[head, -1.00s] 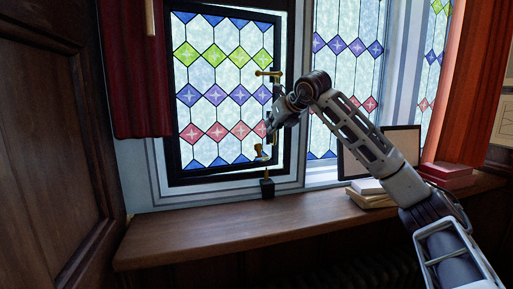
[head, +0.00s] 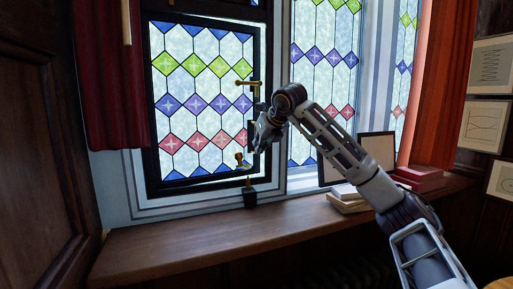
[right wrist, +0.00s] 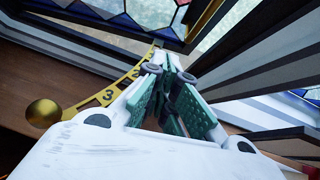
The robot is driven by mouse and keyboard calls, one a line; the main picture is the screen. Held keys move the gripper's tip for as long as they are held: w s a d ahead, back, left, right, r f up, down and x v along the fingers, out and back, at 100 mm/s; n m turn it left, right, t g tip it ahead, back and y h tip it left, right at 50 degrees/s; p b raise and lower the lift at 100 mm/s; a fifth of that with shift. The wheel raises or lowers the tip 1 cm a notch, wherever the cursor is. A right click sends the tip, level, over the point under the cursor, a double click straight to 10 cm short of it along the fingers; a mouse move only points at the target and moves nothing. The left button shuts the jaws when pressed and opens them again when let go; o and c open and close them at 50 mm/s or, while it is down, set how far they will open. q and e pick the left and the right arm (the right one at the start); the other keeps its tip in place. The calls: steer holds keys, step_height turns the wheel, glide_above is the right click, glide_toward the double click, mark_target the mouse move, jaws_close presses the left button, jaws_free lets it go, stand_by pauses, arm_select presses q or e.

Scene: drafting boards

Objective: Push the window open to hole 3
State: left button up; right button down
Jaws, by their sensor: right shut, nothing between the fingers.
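The window (head: 203,100) is a dark-framed casement with leaded coloured glass at the left of the head view. A brass handle (head: 243,83) sits on its right edge. The sash's dark lower edge (right wrist: 187,38) is above. My right gripper (right wrist: 165,58) is shut and empty, close by the bar and frame; contact cannot be told. My left gripper is out of view.
A wooden sill (head: 190,238) runs below the window. Books (head: 348,199), a dark-framed panel (head: 377,148) and red boxes (head: 418,176) stand on its right part. Red curtains (head: 108,75) hang at both sides. The sill's left part is clear.

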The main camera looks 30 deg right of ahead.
steer(key=p, duration=0.2)
glide_toward(243, 161)
step_height(243, 161, down, 3)
steer(key=shift+w+d+f+p, duration=0.15)
steer(key=shift+w+p, duration=0.6)
steer(key=shift+w, duration=1)
